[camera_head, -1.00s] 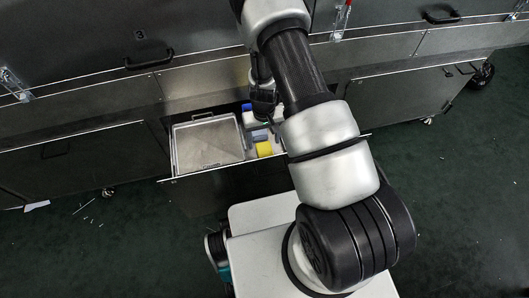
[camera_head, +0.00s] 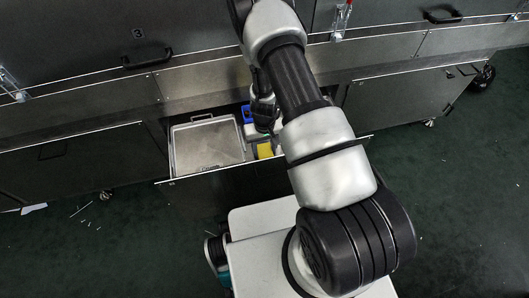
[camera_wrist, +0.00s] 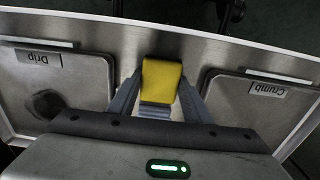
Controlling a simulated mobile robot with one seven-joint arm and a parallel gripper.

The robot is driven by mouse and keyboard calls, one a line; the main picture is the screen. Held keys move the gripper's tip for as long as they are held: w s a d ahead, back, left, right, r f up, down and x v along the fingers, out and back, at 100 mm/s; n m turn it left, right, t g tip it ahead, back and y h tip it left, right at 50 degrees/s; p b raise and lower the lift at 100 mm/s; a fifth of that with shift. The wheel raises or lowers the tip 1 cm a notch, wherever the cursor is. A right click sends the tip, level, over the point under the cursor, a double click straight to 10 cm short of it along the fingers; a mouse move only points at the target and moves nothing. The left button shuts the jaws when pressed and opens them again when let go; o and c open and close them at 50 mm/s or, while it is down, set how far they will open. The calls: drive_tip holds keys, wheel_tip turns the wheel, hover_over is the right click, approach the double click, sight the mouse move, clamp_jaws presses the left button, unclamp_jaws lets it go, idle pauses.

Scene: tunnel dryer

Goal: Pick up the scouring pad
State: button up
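A yellow scouring pad (camera_wrist: 161,78) stands in the pulled-out drawer, against its front wall. In the head view only part of the pad (camera_head: 265,151) shows, beside my arm. My gripper (camera_wrist: 160,88) points down into the drawer with its fingers apart, one on each side of the pad. I cannot tell whether the fingertips touch it. In the head view my gripper (camera_head: 264,118) is over the drawer, and its fingertips are hidden.
The drawer (camera_head: 168,181) also holds a metal tray (camera_wrist: 60,85) labelled "Drip" and another tray (camera_wrist: 250,105) labelled "Crumb", either side of the pad. A grey-blue item (camera_wrist: 155,111) lies beside the pad. A blue item (camera_head: 247,112) is near the back.

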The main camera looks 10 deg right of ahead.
drive_tip(key=shift+c, duration=0.7)
